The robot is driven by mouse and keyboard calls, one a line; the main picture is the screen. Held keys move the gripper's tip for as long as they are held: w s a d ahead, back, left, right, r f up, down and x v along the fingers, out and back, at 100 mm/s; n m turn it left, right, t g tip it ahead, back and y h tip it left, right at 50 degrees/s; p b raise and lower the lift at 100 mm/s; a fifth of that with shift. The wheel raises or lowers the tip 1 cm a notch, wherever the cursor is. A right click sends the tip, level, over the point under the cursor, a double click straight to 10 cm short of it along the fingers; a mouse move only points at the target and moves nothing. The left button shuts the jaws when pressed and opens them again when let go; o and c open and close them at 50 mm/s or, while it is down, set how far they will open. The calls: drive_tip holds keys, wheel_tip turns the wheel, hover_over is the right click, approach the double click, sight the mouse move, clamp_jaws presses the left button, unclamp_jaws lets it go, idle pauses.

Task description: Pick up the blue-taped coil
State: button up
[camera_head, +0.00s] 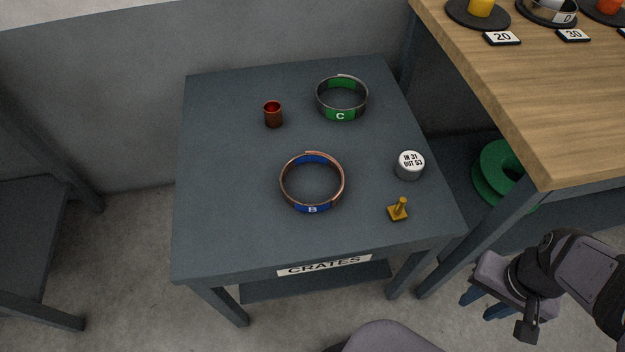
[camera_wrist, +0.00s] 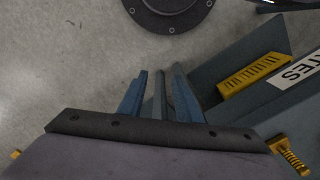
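The blue-taped coil (camera_head: 284,190) is a copper ring with blue tape and the letter B, lying flat near the middle of the dark grey table (camera_head: 225,215) in the head view. My gripper (camera_head: 483,305) is to the lower right, off the table's front right corner and well apart from the coil. Its blue fingers stand apart with nothing between them. In the wrist view the fingers (camera_wrist: 160,95) point over bare floor, and the coil is not in that view.
On the table are a green-taped coil C (camera_head: 340,115), a copper cup (camera_head: 273,116), a white-topped weight (camera_head: 409,166) and a small brass piece (camera_head: 398,210). A wooden bench (camera_head: 540,95) stands at right, with a green spool (camera_head: 490,175) below. A yellow crate (camera_wrist: 248,74) shows in the wrist view.

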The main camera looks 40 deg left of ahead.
sight(329, 201)
drive_tip(key=shift+r, duration=0.1)
drive_tip(key=shift+c, duration=0.5)
